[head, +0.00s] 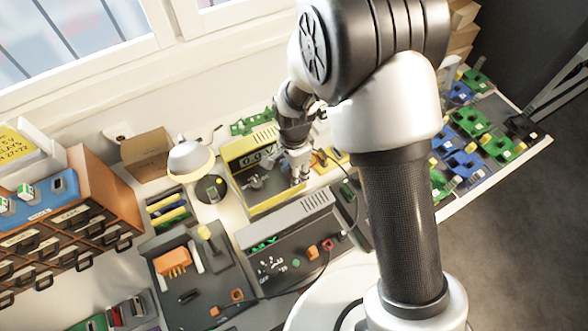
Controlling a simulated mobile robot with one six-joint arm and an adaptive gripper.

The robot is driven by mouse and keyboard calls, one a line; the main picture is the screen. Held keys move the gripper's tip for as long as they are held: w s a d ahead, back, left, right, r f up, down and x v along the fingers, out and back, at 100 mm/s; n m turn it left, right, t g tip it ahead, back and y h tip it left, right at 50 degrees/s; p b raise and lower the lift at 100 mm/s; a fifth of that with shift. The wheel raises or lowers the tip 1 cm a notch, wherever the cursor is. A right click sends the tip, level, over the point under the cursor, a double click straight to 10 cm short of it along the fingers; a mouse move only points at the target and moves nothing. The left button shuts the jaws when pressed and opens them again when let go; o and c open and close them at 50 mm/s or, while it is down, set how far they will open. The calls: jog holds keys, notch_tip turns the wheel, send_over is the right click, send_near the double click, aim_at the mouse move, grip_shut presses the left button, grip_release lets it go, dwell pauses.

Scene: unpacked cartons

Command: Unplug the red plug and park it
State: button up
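A dark device (285,265) with a grey vented top stands at the middle of the bench. On its front panel is a small red plug-like piece (328,245), with an orange piece (312,252) to its left. A dark cable runs from near the red piece down to the left. Another orange-red piece (237,295) is on the dark board (190,270) to the left. I cannot tell which of these is a parking place. My gripper (298,176) points down over the yellow-edged box, behind the device. Its fingers are too small to read.
A yellow-edged box (238,152) with a meter display stands behind the device. A lamp (190,160) and cardboard box (147,153) stand to its left. An orange drawer cabinet (95,215) is at far left. Green and blue boards crowd the right bench end. My arm hides part of the bench.

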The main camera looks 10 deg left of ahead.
notch_tip(320, 180, up, 12)
dwell(0.4)
jog(key=shift+f, duration=0.15)
